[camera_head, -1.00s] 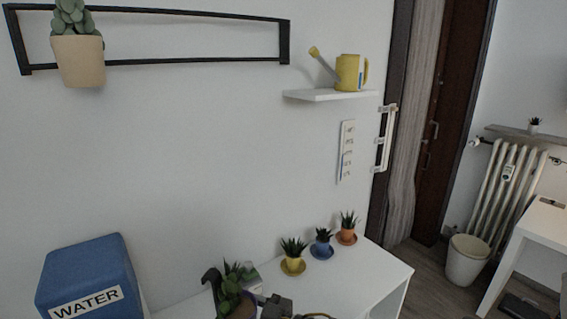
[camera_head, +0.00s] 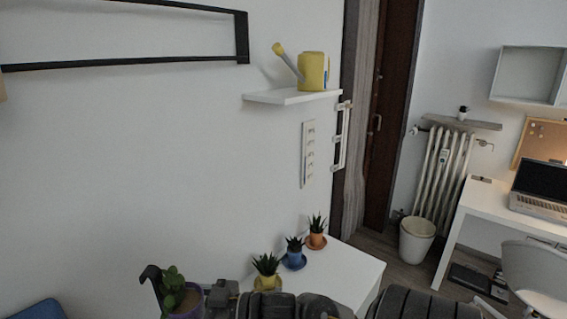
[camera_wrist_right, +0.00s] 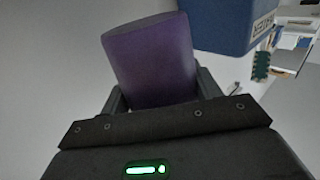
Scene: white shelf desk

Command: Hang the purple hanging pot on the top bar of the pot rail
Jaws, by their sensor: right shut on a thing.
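The purple hanging pot (camera_head: 186,312) with a green plant and a dark hook is at the bottom of the head view, cut off by the frame edge. My right gripper (camera_head: 218,298) is shut on it. In the right wrist view the purple pot (camera_wrist_right: 150,62) fills the space between the fingers of my right gripper (camera_wrist_right: 158,92). The black pot rail (camera_head: 130,66) is on the wall at the upper left, partly out of frame, its top bar (camera_head: 150,7) near the upper edge. My left gripper is not in view.
A white shelf (camera_head: 292,97) with a yellow watering can (camera_head: 313,72) is right of the rail. Several small potted plants, including an orange one (camera_head: 316,241), stand on the white desk (camera_head: 345,268). A blue water box (camera_wrist_right: 228,22) shows in the right wrist view. The wall below the rail is bare.

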